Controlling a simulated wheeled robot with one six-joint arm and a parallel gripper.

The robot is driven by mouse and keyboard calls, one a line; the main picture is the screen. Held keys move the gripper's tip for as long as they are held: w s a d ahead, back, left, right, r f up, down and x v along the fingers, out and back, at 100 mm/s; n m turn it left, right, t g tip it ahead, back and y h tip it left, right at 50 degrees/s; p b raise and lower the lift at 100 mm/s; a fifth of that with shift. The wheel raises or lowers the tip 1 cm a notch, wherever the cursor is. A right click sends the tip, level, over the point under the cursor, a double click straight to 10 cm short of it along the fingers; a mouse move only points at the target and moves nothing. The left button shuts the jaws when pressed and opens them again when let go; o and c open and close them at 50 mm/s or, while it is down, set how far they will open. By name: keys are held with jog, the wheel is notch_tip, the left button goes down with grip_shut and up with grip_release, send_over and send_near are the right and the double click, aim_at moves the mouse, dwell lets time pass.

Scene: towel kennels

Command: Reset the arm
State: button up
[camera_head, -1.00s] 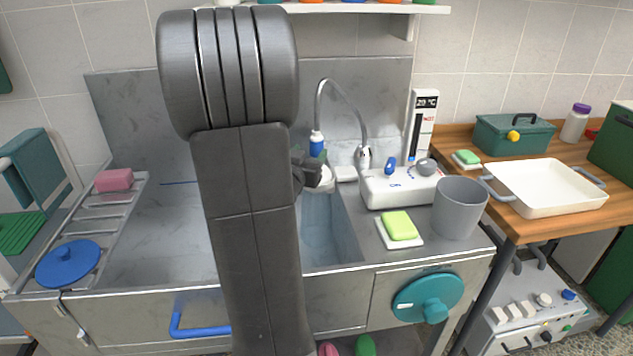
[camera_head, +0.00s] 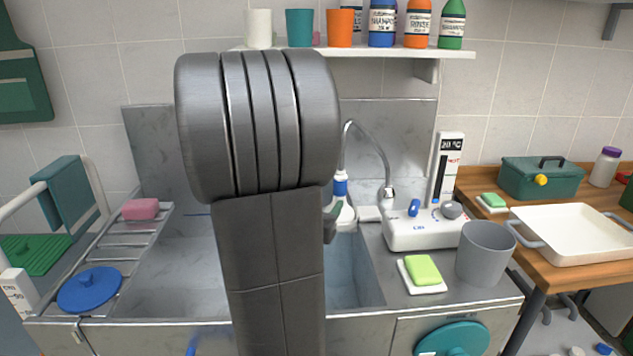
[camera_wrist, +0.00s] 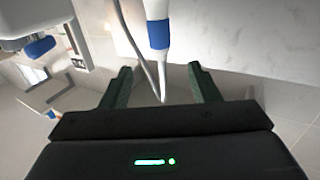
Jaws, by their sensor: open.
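My gripper (camera_wrist: 162,88) is open in the wrist view, its two dark green fingers spread apart. A white tapered thing with a blue band (camera_wrist: 158,35) shows above and between the fingertips; it looks to be beyond them, and I see no finger touching it. In the head view my raised arm covers the middle of the picture and hides most of the gripper. Only a small dark part shows at the arm's right side, in front of a white and blue item (camera_head: 341,186) near the tap (camera_head: 387,190).
The steel sink counter (camera_head: 160,270) holds a white control box (camera_head: 420,232), a grey cup (camera_head: 484,254) and a green soap (camera_head: 423,269) on a dish. A shelf (camera_head: 385,53) with bottles and cups is above. A rack with a blue lid (camera_head: 90,289) is left, a white tray (camera_head: 575,235) right.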

aim_at(339, 184)
jog(key=x, duration=1.3)
jog(key=shift+d+r+p, duration=0.1)
jog(key=shift+p, duration=0.2)
jog(key=shift+s+r, duration=0.1)
jog(key=shift+r, duration=0.15)
jog(key=shift+f, duration=0.2)
jog(key=shift+f, duration=0.2)
jog(key=v, duration=1.4)
jog(key=x, duration=1.3)
jog(key=shift+w, duration=0.2)
jog(key=r+p, duration=0.6)
jog(key=r, duration=0.1)
jog(key=r+p, duration=0.4)
jog(key=shift+w+d+r, duration=0.1)
jog(key=shift+w+r, duration=0.05)
jog(key=shift+w, duration=0.15)
